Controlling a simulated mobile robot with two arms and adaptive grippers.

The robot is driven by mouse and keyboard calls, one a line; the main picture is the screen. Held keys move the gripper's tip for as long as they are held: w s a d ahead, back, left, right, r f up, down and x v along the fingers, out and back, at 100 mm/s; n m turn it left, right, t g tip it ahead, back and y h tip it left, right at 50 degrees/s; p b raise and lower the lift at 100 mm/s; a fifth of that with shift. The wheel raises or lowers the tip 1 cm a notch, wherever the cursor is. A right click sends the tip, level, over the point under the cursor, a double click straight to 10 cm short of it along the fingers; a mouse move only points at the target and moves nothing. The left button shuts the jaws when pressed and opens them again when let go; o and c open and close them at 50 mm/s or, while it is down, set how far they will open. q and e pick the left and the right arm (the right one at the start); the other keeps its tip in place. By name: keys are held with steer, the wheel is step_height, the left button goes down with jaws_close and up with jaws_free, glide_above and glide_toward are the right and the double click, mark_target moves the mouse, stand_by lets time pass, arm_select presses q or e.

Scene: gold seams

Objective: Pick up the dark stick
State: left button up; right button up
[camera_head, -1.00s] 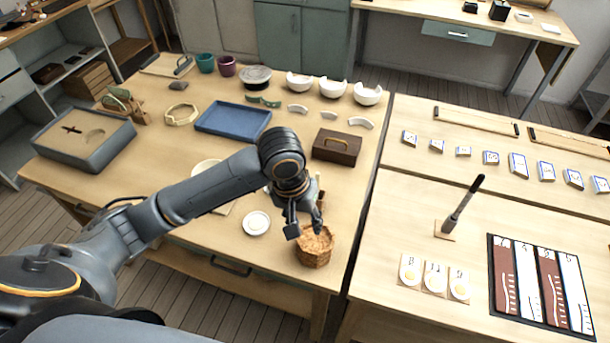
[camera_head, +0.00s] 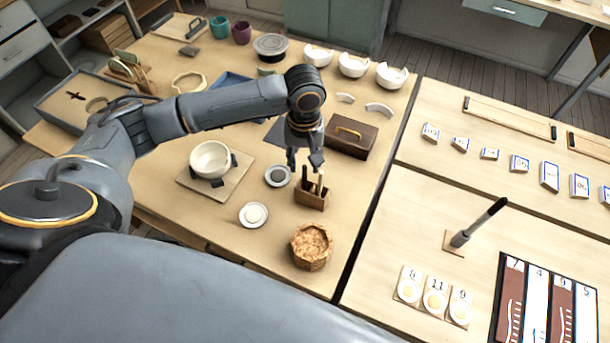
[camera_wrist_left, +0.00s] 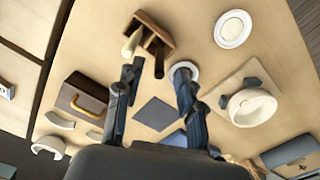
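A small wooden holder (camera_head: 311,199) stands on the near table with a dark stick (camera_head: 305,183) and a pale stick (camera_head: 320,182) upright in it. In the left wrist view the holder (camera_wrist_left: 152,27) is at the top, with the dark stick (camera_wrist_left: 159,63) and the pale stick (camera_wrist_left: 131,42) pointing toward the camera. My left gripper (camera_head: 304,165) is open and empty just above and behind the sticks. In the left wrist view its fingers (camera_wrist_left: 155,76) are spread, with the dark stick's end roughly between their tips. My right gripper is not in view.
Close by are a small dark dish (camera_head: 278,176), a white dish (camera_head: 254,215), a woven basket (camera_head: 311,246), a cream bowl (camera_head: 210,160) and a brown box with a handle (camera_head: 350,138). A dark-handled brush (camera_head: 480,222) stands on the right table.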

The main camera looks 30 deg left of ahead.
mark_target(305, 177)
arm_select(q)
steer(key=shift+w+f, duration=0.15)
steer(key=shift+f, duration=0.25)
steer(key=f, duration=0.5)
steer(key=shift+s+p, duration=0.25)
steer(key=shift+p, duration=0.1)
steer(key=shift+w+f, duration=0.15)
steer(key=shift+f, duration=0.15)
jaws_close()
